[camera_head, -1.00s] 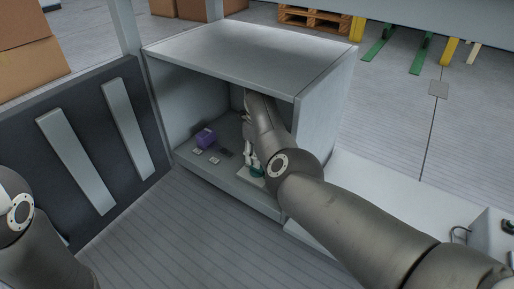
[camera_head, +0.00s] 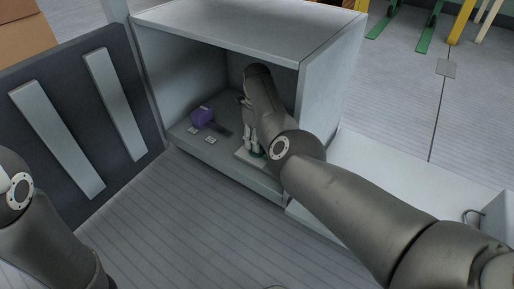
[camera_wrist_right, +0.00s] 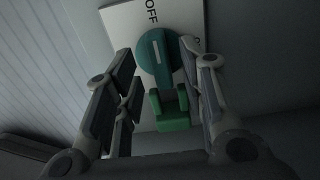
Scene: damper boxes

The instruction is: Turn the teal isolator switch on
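The teal isolator switch (camera_wrist_right: 158,55) shows in the right wrist view as a round knob with a white pointer line, on a white plate (camera_wrist_right: 122,22) marked OFF. The line points up the picture, roughly toward OFF; a second label at the plate's right is mostly hidden. A green forked piece (camera_wrist_right: 171,112) sits below the knob. My right gripper (camera_wrist_right: 158,75) is open, its fingers on either side of the knob and green piece. In the head view my right gripper (camera_head: 249,139) reaches down inside the grey box, hiding most of the switch. My left gripper is out of view.
The grey box (camera_head: 235,30) has a roof and side walls close around my right arm. The dark door panel (camera_head: 75,120) stands open at left. A white surface (camera_head: 375,170) lies right.

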